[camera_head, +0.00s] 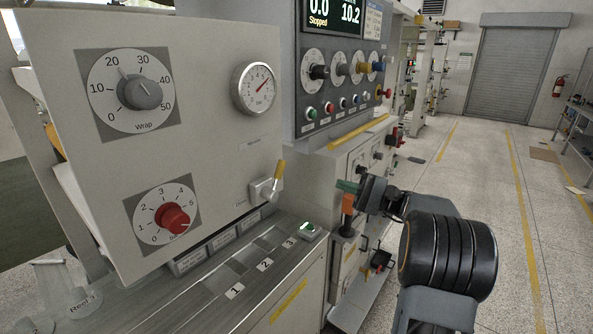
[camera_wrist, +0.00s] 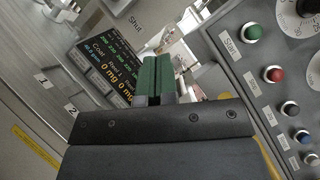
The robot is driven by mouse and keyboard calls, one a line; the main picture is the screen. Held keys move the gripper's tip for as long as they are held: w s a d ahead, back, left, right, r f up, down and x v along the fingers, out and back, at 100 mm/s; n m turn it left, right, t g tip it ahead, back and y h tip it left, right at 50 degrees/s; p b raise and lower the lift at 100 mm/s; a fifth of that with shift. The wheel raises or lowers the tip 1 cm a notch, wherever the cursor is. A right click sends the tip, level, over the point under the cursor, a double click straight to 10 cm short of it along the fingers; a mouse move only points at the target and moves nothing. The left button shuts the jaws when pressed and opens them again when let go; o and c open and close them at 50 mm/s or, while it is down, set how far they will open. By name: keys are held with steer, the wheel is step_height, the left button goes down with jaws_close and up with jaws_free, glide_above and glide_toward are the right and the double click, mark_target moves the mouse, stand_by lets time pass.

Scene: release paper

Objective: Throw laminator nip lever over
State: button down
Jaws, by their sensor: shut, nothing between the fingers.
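My gripper (camera_head: 346,186) shows its green fingertips at the middle right of the head view. The green fingers (camera_wrist: 153,78) are shut together and empty in the wrist view. An orange-handled lever (camera_head: 347,205) stands upright just below the fingertips in the head view; I cannot tell whether they touch. No readable label marks either one as the nip lever. A "Shut" label (camera_wrist: 135,24) shows in the wrist view.
The grey dial panel (camera_head: 215,130) and the control console (camera_head: 340,95) with knobs and buttons stand left of my arm. A metal ledge (camera_head: 205,290) with numbered slots lies below the panel. Open floor (camera_head: 500,190) extends to the right.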

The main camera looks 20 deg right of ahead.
steer(key=s+p+x, duration=0.1)
steer(key=p+x, duration=0.1)
steer(key=x, duration=0.4)
steer(key=s+r+p+x, duration=0.1)
steer(key=p+x, duration=0.1)
steer(key=x, duration=0.5)
steer(key=shift+s+a+p, duration=0.3)
steer(key=shift+a+p, duration=0.05)
steer(key=shift+p, duration=0.05)
steer(key=shift+d, duration=0.1)
steer(key=shift+r, duration=0.1)
